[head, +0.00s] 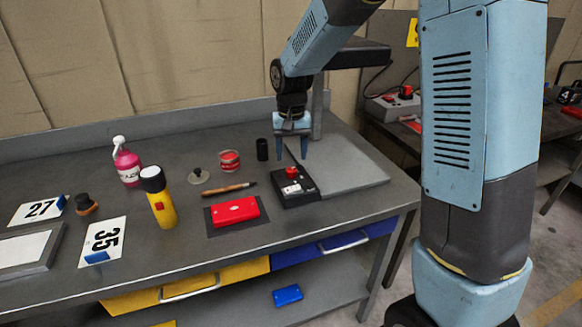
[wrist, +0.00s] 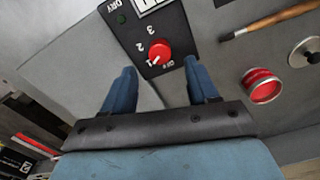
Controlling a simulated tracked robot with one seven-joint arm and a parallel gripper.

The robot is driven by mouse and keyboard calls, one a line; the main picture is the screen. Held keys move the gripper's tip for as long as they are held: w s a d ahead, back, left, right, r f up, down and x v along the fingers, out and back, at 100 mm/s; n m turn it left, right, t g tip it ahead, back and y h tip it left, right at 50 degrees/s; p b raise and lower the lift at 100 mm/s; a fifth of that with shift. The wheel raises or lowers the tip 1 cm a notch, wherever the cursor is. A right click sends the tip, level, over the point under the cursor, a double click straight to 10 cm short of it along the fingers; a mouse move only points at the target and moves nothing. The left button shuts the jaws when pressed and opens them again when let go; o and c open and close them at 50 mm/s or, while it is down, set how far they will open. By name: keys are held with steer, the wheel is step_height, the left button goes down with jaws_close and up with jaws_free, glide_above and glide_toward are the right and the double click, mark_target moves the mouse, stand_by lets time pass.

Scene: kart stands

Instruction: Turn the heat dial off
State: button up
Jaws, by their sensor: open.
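The red heat dial (head: 292,172) sits on a black control box (head: 300,192) at the right part of the bench. In the wrist view the dial (wrist: 160,50) has a white mark pointing to the lower left, near the 1. OFF, 1, 2 and 3 are printed around it on the box (wrist: 172,21). My gripper (head: 292,157) is open and empty, pointing down just above and behind the dial. In the wrist view my gripper (wrist: 159,66) shows its fingers apart, on either side of the dial's near end. I see no contact.
A grey plate (head: 350,170) lies right of the box, with an upright post behind. A black cylinder (head: 262,149), red tin (head: 229,160), brush (head: 228,189) and red case (head: 235,211) stand or lie left of it. A yellow canister (head: 160,203) is farther left.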

mark_target(291, 169)
steer(key=shift+f, duration=2.8)
steer(key=shift+a, duration=0.1)
steer(key=c, duration=1)
steer(key=shift+c, duration=0.2)
steer(key=n, duration=0.6)
steer(key=shift+n, duration=0.3)
steer(key=n, duration=0.5)
steer(key=shift+n, duration=0.3)
